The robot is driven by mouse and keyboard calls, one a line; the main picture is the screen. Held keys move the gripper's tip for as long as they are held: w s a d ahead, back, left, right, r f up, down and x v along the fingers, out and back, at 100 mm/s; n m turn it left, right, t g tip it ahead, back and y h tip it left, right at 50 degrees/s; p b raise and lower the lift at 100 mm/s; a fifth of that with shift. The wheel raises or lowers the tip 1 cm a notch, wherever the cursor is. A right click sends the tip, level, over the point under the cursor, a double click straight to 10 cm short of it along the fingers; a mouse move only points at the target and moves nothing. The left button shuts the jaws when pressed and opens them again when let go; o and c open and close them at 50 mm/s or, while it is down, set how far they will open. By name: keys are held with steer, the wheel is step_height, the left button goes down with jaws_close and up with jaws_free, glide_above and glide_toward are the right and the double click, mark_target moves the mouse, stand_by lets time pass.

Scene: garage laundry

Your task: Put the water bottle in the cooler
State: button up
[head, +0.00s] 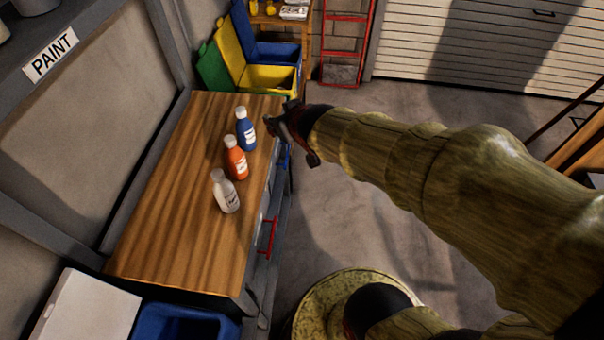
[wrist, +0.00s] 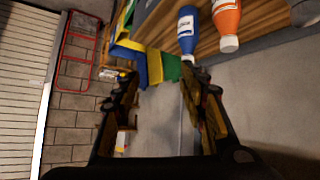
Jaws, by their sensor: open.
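Three white-capped bottles stand upright in a row on a wooden workbench (head: 170,210): a blue bottle (head: 246,133) farthest back, an orange bottle (head: 236,161) in the middle and a whitish bottle (head: 225,195) nearest. Their labels are too small to read, so I cannot tell which holds water. My gripper (head: 288,132) is open and empty, just right of the blue bottle past the bench edge. An open blue cooler (head: 190,328) with a white lid (head: 88,310) is at bottom left, partly cut off.
Green, yellow and blue bins (head: 272,80) stand behind the bench. A shelf marked PAINT (head: 50,56) overhangs the left. The bench's near half and the floor right of it are clear.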

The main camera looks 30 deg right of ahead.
steer(key=s+a+r+g, duration=0.1)
steer(key=s+a+g, duration=0.1)
steer(key=s, duration=0.8)
steer(key=s+a+r+g+y, duration=0.1)
steer(key=s+a+r+g, duration=0.1)
steer(key=s, duration=0.9)
steer(key=shift+a+g, duration=0.4)
steer(key=shift+a, duration=0.35)
steer(key=shift+o, duration=0.2)
steer(key=shift+r, duration=0.1)
